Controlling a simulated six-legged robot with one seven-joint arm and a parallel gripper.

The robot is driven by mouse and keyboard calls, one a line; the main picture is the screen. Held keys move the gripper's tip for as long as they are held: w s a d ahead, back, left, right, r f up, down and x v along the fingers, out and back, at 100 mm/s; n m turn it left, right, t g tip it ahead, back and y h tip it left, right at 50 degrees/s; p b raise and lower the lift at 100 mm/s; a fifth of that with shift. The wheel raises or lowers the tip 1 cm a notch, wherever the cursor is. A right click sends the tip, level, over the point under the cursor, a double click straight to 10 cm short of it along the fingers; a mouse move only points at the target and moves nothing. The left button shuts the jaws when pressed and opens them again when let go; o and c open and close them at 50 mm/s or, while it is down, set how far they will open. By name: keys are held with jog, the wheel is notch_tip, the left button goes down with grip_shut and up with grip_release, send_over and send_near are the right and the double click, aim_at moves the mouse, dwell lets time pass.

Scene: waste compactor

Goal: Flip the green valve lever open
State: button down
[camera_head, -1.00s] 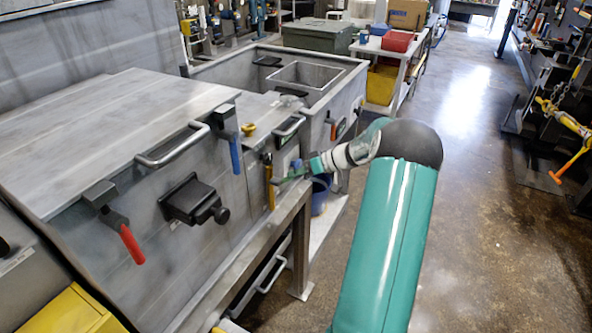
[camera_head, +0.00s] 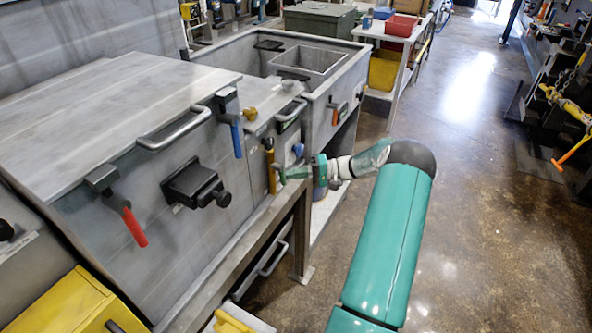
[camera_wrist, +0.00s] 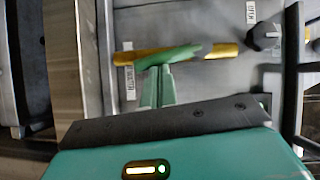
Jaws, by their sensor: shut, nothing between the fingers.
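A yellow lever (camera_head: 269,165) hangs down on the grey front panel, at the right of the machine; in the wrist view it is a yellow bar (camera_wrist: 222,51) lying across the picture. My gripper (camera_head: 284,172) reaches in from the right, its tip beside this lever. In the wrist view my gripper's (camera_wrist: 158,72) green fingers are shut together and empty. A slim green piece (camera_wrist: 175,54) lies at the fingertips, across the yellow bar; I cannot tell whether it is a lever or part of the fingers, nor whether they touch the bar.
A red lever (camera_head: 134,227), a blue lever (camera_head: 237,140) and an orange lever (camera_head: 335,116) are on the same machine. A black latch (camera_head: 195,186) and a metal handle (camera_head: 175,129) stick out. A dark knob (camera_wrist: 263,36) is right of the bar.

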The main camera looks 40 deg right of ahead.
jog(key=shift+s+a+f+m, duration=0.1)
jog(key=shift+a+f+m, duration=0.2)
jog(key=shift+a, duration=0.3)
dwell(0.5)
